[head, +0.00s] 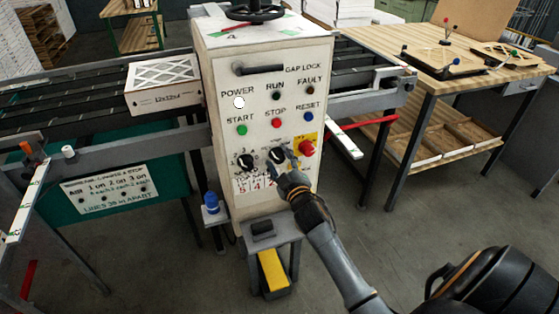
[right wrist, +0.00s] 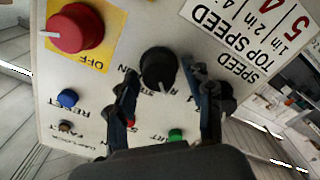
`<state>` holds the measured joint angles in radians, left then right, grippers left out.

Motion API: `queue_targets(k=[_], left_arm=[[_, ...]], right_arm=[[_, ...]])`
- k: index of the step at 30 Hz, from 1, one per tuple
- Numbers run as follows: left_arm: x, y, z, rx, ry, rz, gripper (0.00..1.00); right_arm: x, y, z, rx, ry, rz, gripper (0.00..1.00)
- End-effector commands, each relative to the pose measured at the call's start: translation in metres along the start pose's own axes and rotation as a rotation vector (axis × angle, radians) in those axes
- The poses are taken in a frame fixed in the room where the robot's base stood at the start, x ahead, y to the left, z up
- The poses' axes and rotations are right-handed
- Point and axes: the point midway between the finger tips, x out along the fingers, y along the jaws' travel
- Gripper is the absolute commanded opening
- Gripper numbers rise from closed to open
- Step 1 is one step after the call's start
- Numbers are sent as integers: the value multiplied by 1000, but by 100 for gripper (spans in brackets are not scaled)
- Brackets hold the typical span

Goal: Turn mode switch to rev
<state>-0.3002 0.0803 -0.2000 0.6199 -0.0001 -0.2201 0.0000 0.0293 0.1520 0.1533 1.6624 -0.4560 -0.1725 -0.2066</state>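The mode switch (head: 276,155) is a black round knob low on the white control panel, left of the red off knob. In the right wrist view the mode switch (right wrist: 158,67) sits just beyond and between my fingertips, with small lettering around it, partly hidden. My right gripper (head: 284,156) is at the panel, in front of the switch. In the right wrist view my right gripper (right wrist: 163,82) is open, one finger on each side of the switch; I cannot tell whether they touch it. My left gripper is not in view.
A speed knob (head: 245,161) sits close left of the switch. The red off knob (head: 306,148) on its yellow plate is close right. Start (head: 241,130), stop (head: 276,123) and reset (head: 308,117) buttons are above. A boxed filter (head: 163,84) lies on the conveyor.

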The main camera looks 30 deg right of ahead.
Motion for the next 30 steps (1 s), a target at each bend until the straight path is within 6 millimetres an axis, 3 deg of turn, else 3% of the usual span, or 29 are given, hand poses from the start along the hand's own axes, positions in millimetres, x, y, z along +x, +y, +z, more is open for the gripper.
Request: queue_targets(k=[11, 14, 24, 30], left_arm=[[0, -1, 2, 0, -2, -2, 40], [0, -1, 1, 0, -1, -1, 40], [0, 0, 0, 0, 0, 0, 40], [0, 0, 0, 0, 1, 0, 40]], right_arm=[[-6, -1, 1, 2, -1, -1, 57], [-19, -2, 1, 3, -1, -2, 57], [-90, -1, 1, 2, -3, -2, 57], [-114, -1, 0, 0, -1, -1, 57]])
